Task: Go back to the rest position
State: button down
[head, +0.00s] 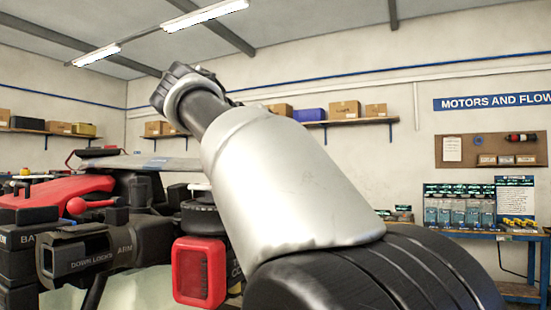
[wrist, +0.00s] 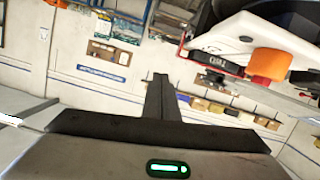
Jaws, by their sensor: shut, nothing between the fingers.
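My gripper (wrist: 160,78) shows in the wrist view as a narrow dark pair of fingers, closed together with nothing between them. It points out into open air towards the wall. In the head view my silver and black arm rises across the middle, and I cannot make out the fingers there. The spray drone (head: 62,192), with red and black parts, stands at the left of the head view. Its boxes read "DOWN LOCKS" and "ARM". My arm hides part of its right side.
In the wrist view a white part (wrist: 255,38) with an orange piece (wrist: 270,64) is near at upper right, apart from the fingers. Wall shelves (head: 345,122) hold cartons. A blue bench (head: 490,233) and a pegboard (head: 490,150) are at right.

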jog(key=s+d+f+n+g+y, duration=0.2)
jog(key=s+d+f, duration=0.3)
jog(key=f, duration=0.4)
jog(key=s+d+f+n+g+y, duration=0.2)
jog(key=s+d+f, duration=0.35)
jog(key=f, duration=0.35)
jog(key=s+f+g+y+p, duration=0.1)
jog(key=s+f+g+y, duration=0.25)
jog(key=s+f, duration=1.9)
notch_tip(320, 180, up, 20)
jog(key=w+p, duration=0.2)
jog(key=p, duration=1.9)
jog(key=shift+a+n+y, duration=0.25)
jog(key=shift+n+y, duration=0.05)
jog(key=shift+y, duration=0.05)
jog(key=shift+a+f, duration=0.1)
